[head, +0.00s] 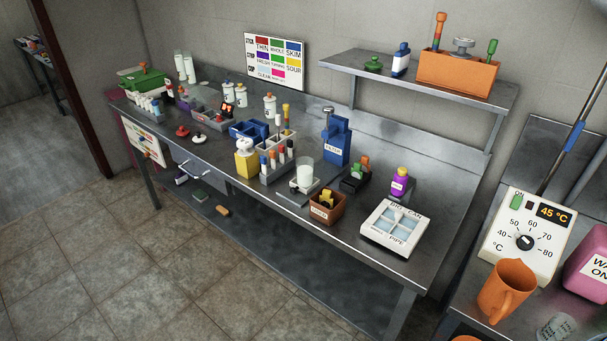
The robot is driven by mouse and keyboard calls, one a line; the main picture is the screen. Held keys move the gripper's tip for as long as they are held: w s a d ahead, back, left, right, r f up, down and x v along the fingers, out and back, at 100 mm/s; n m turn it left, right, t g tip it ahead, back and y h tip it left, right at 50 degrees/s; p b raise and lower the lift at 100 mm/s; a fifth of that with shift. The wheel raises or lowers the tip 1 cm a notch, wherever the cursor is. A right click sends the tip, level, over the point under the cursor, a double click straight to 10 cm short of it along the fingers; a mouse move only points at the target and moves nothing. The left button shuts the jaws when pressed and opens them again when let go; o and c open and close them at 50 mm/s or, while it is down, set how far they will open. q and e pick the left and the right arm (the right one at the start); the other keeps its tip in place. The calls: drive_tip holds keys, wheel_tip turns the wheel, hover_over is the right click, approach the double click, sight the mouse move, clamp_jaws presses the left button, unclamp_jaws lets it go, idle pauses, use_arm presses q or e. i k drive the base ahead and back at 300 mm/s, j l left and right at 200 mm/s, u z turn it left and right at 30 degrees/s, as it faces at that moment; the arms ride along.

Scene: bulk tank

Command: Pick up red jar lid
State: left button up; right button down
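A small red lid with a knob (183,131) lies on the steel bench (345,232), toward its left part near the front edge. It looks like the red jar lid, though it is small in the picture. A white round piece with a dark top (199,138) lies just right of it. Neither of my grippers shows in the head view.
Behind the red lid stand a tray of small items (213,120) and white bottles (228,92). Tiled floor (150,245) is clear before the bench. A wall shelf (400,90) overhangs its right half.

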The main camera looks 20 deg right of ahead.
sight(182, 132)
drive_tip(key=z, duration=0.3)
drive_tip(key=i+j+z, duration=0.7)
drive_tip(key=z, duration=0.25)
